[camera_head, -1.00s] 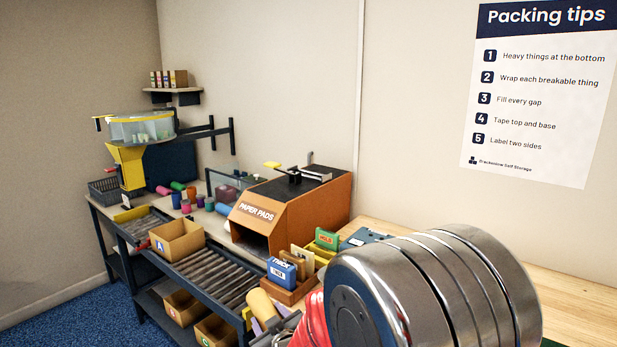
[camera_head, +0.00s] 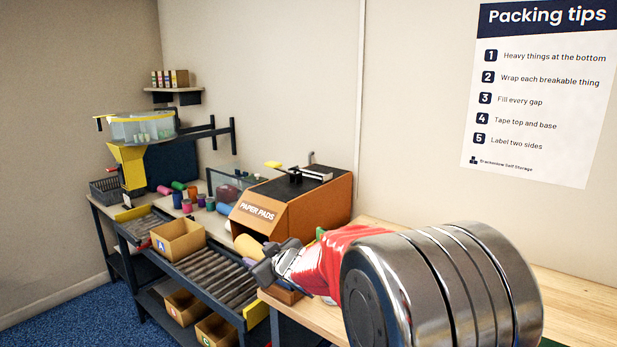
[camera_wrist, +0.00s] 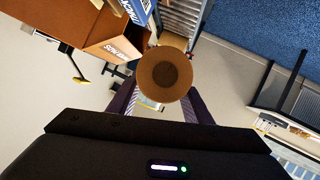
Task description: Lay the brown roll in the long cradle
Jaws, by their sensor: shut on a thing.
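My gripper (camera_head: 259,258) is shut on the brown roll (camera_head: 247,246), seen as a tan cylinder in the head view. In the wrist view the round brown end of the roll (camera_wrist: 165,73) shows between the two dark purple fingers of my gripper (camera_wrist: 162,100). The roll is in front of the paper pads box and seems held clear of the bench; its far end is hidden. I cannot pick out the long cradle in either view.
An orange-brown paper pads box (camera_head: 298,207) stands behind the gripper. Several coloured rolls (camera_head: 187,206) stand or lie on the back bench. A roller conveyor (camera_head: 213,274) with a carton (camera_head: 178,240) on it runs along the front. A clear hopper (camera_head: 143,128) stands far left.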

